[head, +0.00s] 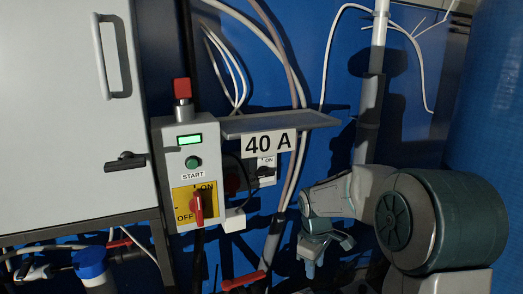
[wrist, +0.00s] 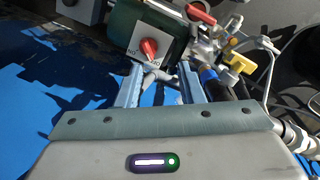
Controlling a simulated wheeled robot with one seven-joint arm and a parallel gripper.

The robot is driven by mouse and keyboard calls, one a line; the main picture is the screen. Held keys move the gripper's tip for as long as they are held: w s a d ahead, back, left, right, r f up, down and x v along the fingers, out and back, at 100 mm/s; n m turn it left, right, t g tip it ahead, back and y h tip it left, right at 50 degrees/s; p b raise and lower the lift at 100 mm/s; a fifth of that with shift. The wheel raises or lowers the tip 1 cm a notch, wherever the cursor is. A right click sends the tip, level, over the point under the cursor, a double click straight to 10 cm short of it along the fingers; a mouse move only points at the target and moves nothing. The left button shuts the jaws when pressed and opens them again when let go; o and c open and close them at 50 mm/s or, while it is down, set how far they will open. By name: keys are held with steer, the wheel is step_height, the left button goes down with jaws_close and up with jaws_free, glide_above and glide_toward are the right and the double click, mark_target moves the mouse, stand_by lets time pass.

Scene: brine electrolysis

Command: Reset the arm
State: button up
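My arm comes in at the lower right of the head view and is bent, with my gripper (head: 326,250) low, right of the control box and in front of the blue wall. In the wrist view my gripper (wrist: 160,74) has its two fingers apart, and nothing is seen held between them. Beyond the fingertips in that view is a dark green box with a red rotary switch (wrist: 149,48). I cannot tell how far the fingertips are from it.
A grey control box (head: 185,158) carries a green START button (head: 193,162) and a red ON/OFF switch (head: 196,207). A small shelf (head: 280,123) with a 40 A sign juts out. Cables hang behind. Valves and pipes (wrist: 232,62) crowd the wrist view's upper right.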

steer(key=s+r+m+t, duration=0.1)
steer(key=s+r+m, duration=0.3)
steer(key=s, duration=0.7)
steer(key=s+r+m+t+p, duration=0.1)
steer(key=s+r+m, duration=0.3)
steer(key=s, duration=0.8)
steer(key=shift+m+y, duration=0.4)
steer(key=shift+m, duration=0.9)
steer(key=shift+o, duration=0.2)
steer(key=shift+s+d+r, duration=0.1)
steer(key=shift+d, duration=0.05)
